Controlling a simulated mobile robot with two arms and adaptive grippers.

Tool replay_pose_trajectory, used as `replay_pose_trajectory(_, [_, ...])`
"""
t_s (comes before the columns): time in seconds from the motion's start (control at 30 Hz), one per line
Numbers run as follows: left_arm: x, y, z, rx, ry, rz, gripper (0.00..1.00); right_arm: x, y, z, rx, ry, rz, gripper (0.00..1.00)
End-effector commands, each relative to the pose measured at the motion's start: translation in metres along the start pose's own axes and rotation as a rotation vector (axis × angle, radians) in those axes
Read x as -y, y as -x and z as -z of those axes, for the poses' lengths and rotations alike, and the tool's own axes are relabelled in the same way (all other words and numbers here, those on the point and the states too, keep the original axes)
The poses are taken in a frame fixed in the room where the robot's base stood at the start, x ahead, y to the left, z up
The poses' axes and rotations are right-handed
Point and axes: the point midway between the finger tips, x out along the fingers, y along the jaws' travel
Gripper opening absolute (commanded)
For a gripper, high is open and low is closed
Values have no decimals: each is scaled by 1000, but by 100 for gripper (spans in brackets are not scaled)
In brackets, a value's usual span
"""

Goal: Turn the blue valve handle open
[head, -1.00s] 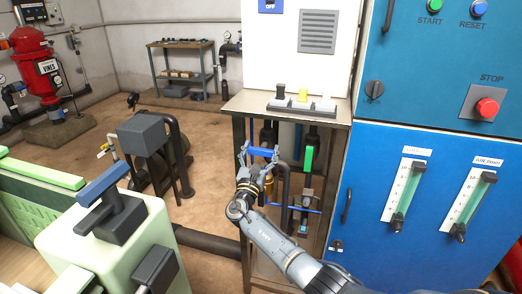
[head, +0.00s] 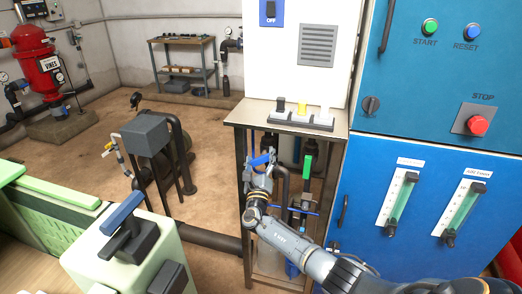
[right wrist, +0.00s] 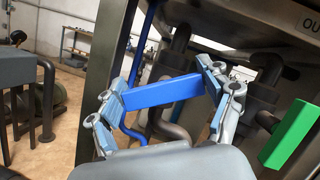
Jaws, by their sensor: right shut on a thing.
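The blue valve handle (head: 262,159) is a short flat bar under the front of the small metal table, among pipes. In the head view it tilts, with its right end higher. My right gripper (head: 260,164) reaches it from below and is shut on it. In the right wrist view the blue handle (right wrist: 162,92) spans between the two fingers of my right gripper (right wrist: 165,97), one at each end. The pipe under the handle is partly hidden by the gripper. My left gripper is not in view.
A green handle (head: 307,167) stands upright close to the right; it also shows in the wrist view (right wrist: 288,134). A thin blue lever (head: 296,212) sits lower down. The table's metal leg (right wrist: 105,75) is close on the left. A blue cabinet (head: 400,245) stands at the right.

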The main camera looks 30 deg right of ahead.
Motion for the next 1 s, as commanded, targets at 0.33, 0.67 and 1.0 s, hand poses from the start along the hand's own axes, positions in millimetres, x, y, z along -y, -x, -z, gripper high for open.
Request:
replay_pose_trajectory(0.33, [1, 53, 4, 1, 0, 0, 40, 1, -3, -6, 1, 308, -128, 48])
replay_pose_trajectory(0.67, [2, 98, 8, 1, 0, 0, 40, -2, -2, -4, 1, 590, -245, 48])
replay_pose_trajectory(1.0, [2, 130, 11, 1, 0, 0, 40, -5, -1, -1, 1, 809, -335, 48])
